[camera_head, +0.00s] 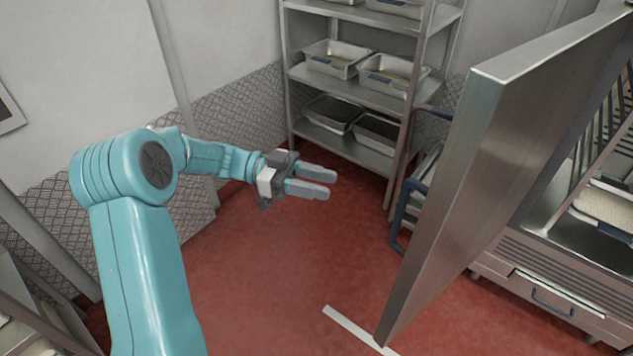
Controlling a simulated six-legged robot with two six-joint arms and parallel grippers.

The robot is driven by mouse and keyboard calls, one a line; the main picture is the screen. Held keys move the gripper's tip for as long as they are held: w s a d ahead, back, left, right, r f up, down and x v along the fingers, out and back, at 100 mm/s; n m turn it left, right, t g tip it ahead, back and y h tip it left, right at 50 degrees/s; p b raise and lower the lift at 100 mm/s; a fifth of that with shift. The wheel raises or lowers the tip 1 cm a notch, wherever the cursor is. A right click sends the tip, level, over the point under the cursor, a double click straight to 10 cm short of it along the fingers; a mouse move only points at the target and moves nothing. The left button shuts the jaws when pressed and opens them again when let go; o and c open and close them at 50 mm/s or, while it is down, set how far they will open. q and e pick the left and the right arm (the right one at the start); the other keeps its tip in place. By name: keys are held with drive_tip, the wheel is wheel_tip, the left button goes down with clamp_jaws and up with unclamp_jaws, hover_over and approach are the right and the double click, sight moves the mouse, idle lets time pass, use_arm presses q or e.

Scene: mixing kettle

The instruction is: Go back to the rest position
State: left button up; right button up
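My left arm comes in from the left, and its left gripper (318,182) is held out over the red floor, left of the metal door. Its two grey-blue fingers point right and stand slightly apart, with nothing between them. It touches nothing that I can see. My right gripper is not in view.
An open steel door (450,190) stands upright on the right, attached to a cabinet with racks (590,200). A shelf rack (350,85) with metal trays stands at the back. A blue-handled cart (405,215) is partly hidden behind the door. The red floor (270,270) is clear in the middle.

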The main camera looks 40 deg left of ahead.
use_arm(q)
drive_tip(key=shift+a, duration=0.2)
idle(0.4)
drive_tip(key=w+d+f+n+t+y, duration=0.1)
drive_tip(key=w+d+f+n+t, duration=0.25)
drive_tip(key=w+t, duration=0.2)
drive_tip(key=w+d+f+n+y, duration=0.1)
drive_tip(key=d+f+n+y, duration=0.15)
drive_tip(key=f, duration=0.25)
drive_tip(key=w+d+f+n+t+y+p, duration=0.1)
drive_tip(key=d+f+n+y, duration=0.15)
drive_tip(key=f+n, duration=0.2)
drive_tip(key=w+d+f+n+y, duration=0.2)
drive_tip(key=f+n+y, duration=0.1)
drive_tip(key=f, duration=0.3)
drive_tip(key=s+d+f+n+g+y, duration=0.25)
drive_tip(key=s+d+f+g, duration=0.2)
drive_tip(key=s+f, duration=0.5)
drive_tip(key=s+d+f+g, duration=0.1)
drive_tip(key=s+f+g, duration=0.2)
drive_tip(key=s, duration=0.5)
drive_tip(key=s+d+f+g+y, duration=0.1)
drive_tip(key=s+d+f+g, duration=0.1)
drive_tip(key=s, duration=0.7)
drive_tip(key=shift+d+f+g+p, duration=0.3)
drive_tip(key=shift+f+g, duration=0.45)
drive_tip(key=shift+g, duration=0.45)
